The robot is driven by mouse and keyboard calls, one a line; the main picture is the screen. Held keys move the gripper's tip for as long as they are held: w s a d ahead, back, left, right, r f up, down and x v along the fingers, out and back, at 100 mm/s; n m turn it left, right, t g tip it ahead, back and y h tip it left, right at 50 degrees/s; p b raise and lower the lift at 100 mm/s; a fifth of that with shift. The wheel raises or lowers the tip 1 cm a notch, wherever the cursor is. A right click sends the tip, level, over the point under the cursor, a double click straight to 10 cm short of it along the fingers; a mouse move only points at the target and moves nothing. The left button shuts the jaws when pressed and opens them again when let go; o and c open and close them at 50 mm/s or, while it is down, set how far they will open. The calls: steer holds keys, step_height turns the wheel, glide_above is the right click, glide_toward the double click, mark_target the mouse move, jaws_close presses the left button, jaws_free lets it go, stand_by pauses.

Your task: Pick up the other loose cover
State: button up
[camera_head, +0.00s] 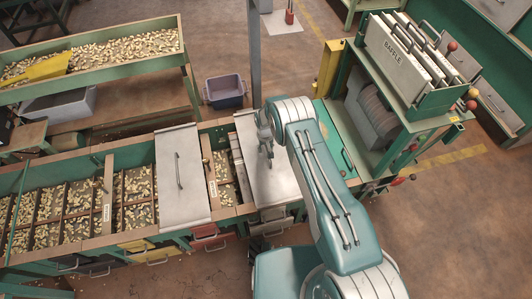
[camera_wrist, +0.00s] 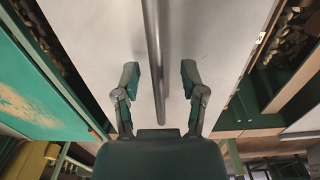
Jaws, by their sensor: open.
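A flat pale metal cover (camera_head: 268,180) lies across the hopper row, right of centre in the head view. My gripper (camera_head: 266,140) is over it and hides much of its handle. In the wrist view, the same cover (camera_wrist: 90,30) fills most of the picture. Its long bar handle (camera_wrist: 153,40) runs between the two open fingers of my gripper (camera_wrist: 160,82), apart from both. I cannot tell how far the fingertips are from the cover's surface. A second metal cover (camera_head: 198,190) with a bar handle (camera_head: 178,171) lies on the row further left.
Open compartments of nuts (camera_head: 75,197) lie left of the second cover, and a narrow nut compartment (camera_head: 224,178) lies between the covers. A green stand with baffle plates (camera_head: 388,53) rises at the right. A grey post (camera_head: 255,60) stands behind my gripper.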

steer(key=shift+a+f, duration=0.1)
steer(key=shift+a, duration=0.15)
steer(key=shift+d, duration=0.5)
jaws_close()
steer(key=shift+a, duration=0.2)
